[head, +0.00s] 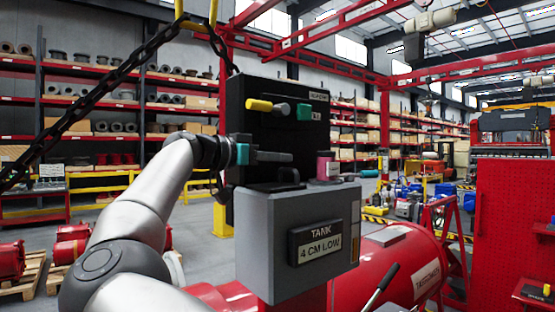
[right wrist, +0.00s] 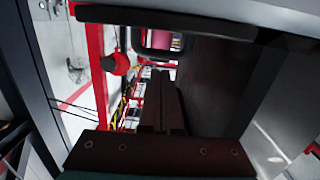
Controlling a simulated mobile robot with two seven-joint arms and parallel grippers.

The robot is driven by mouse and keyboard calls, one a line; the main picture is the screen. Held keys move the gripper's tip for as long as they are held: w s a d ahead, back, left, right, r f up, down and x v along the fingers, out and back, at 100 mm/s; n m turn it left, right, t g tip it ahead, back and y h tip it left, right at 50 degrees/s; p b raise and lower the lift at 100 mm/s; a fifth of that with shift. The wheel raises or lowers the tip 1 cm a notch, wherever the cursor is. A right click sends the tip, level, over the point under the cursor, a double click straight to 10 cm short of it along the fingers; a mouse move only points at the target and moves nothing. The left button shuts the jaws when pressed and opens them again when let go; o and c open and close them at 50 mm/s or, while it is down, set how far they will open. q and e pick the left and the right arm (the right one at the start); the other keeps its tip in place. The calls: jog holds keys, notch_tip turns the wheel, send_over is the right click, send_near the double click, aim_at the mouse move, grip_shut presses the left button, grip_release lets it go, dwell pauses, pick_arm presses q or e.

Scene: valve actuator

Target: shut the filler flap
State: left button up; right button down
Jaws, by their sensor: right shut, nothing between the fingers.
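A grey box (head: 285,245) labelled "TANK 4 CM LOW" sits below a black upright panel (head: 285,100) in the head view. A small dark piece (head: 288,186) lies on or just above the box's top, below my fingers. I cannot tell for sure whether it is the filler flap. My right gripper (head: 288,157), with a teal part at its base, is in front of the panel, above the box. Its fingers are shut and empty, pointing right. They also show in the right wrist view (right wrist: 162,100), close to dark surfaces. My left gripper is not in view.
A pink-red canister (head: 327,166) stands on the box's top, right of my fingertips. A black chain (head: 105,85) hangs at the left. A red tank (head: 405,265) lies behind.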

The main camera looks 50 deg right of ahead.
jog(key=b+v, duration=0.1)
jog(key=v, duration=1.4)
jog(key=shift+a, duration=0.15)
